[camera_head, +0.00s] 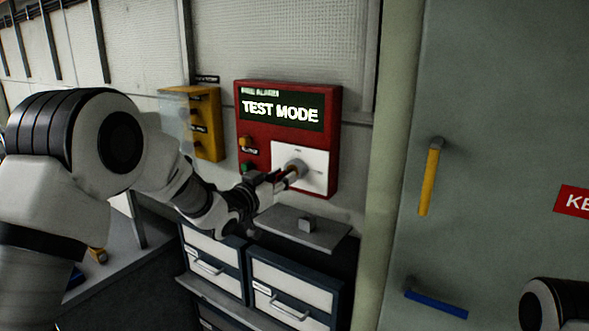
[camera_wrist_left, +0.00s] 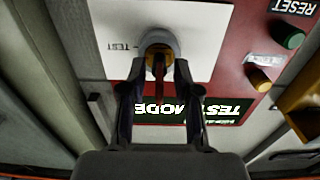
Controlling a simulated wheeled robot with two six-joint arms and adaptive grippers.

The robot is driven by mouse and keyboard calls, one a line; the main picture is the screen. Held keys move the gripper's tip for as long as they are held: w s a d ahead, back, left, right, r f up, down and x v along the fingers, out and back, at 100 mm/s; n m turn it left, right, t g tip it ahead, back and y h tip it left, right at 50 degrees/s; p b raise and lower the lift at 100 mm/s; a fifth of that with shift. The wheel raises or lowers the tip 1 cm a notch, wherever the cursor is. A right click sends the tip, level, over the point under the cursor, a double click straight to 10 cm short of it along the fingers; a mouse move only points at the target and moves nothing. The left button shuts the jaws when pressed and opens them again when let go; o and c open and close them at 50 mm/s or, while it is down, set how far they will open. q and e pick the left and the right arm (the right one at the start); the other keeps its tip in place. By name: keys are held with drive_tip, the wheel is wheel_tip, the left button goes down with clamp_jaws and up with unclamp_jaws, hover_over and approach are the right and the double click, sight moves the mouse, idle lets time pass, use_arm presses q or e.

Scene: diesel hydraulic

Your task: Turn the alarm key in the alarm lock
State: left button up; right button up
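The red alarm panel (camera_head: 250,99) on the wall shows "TEST MODE" on its screen. The round grey alarm lock (camera_head: 299,166) sits on its white plate (camera_head: 316,158); it also shows in the left wrist view (camera_wrist_left: 158,42). The alarm key (camera_wrist_left: 158,68), orange-brown with a dark red part, stands in the lock. My left gripper (camera_wrist_left: 160,72) is right in front of the lock, its two fingers on either side of the key, with gaps visible. In the head view my left gripper (camera_head: 284,180) partly hides the key. My right gripper is out of view.
A green button (camera_wrist_left: 288,36) and an orange lamp (camera_wrist_left: 259,79) are beside the plate. A yellow box (camera_head: 207,124) hangs left. A cabinet door with a yellow handle (camera_head: 429,180) stands right.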

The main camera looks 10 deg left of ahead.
use_arm(q)
drive_tip(key=shift+s, duration=0.1)
clamp_jaws()
drive_tip(key=n, duration=0.9)
drive_tip(key=shift+n, duration=0.4)
drive_tip(key=n, duration=0.8)
drive_tip(key=shift+c, duration=0.2)
unclamp_jaws()
drive_tip(key=shift+n, duration=0.7)
drive_tip(key=o, duration=0.3)
